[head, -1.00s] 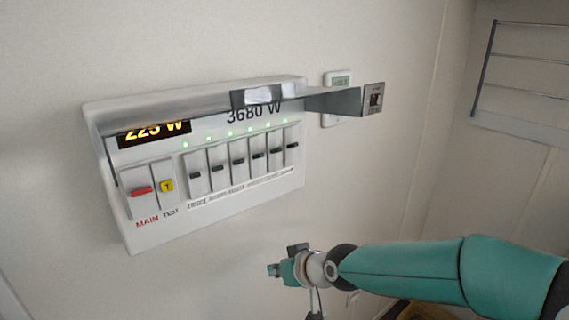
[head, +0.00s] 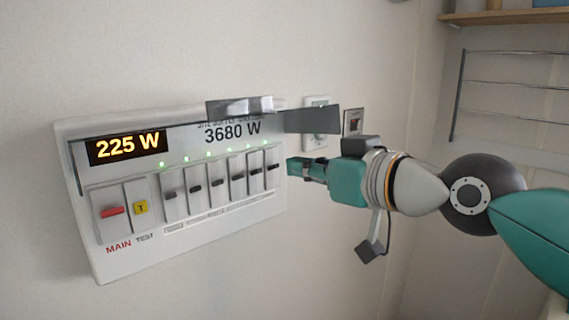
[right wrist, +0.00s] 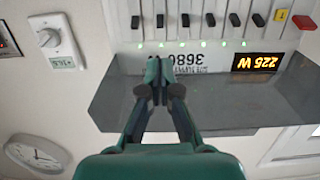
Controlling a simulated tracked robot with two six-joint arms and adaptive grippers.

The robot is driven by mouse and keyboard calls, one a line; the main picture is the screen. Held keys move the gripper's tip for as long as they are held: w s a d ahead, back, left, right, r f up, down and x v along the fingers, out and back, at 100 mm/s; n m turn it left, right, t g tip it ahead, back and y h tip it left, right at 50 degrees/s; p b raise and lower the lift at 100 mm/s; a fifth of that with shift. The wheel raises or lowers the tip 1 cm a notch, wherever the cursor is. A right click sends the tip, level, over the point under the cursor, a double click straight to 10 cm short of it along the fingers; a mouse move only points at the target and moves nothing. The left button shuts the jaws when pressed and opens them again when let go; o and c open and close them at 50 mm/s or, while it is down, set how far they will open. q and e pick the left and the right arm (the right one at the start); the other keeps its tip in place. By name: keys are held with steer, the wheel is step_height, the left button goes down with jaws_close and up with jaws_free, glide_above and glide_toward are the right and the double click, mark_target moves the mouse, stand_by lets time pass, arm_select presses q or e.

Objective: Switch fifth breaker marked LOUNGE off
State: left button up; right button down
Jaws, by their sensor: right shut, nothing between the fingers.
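The white breaker panel (head: 75,130) is on the wall with its smoky clear cover (head: 312,121) raised. A row of small breakers follows the red MAIN switch (head: 112,211) and yellow TEST button (head: 141,208). The fifth breaker (head: 255,171) has a dark lever; it also shows in the right wrist view (right wrist: 160,20), upside down. Each small breaker has a lit green light above it. The labels are too small to read. My right gripper (head: 291,167) is shut and empty, just right of the last breaker; contact is unclear. Its closed tips (right wrist: 153,70) point toward the row from the cover side.
The raised cover juts out above the breakers, close to my right gripper. The display (head: 127,146) reads 225 W. A wire rack (head: 510,88) is farther right.

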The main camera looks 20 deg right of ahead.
mark_target(253, 160)
steer(key=p+x, duration=0.2)
steer(key=x, duration=0.7)
steer(key=shift+w, duration=0.3)
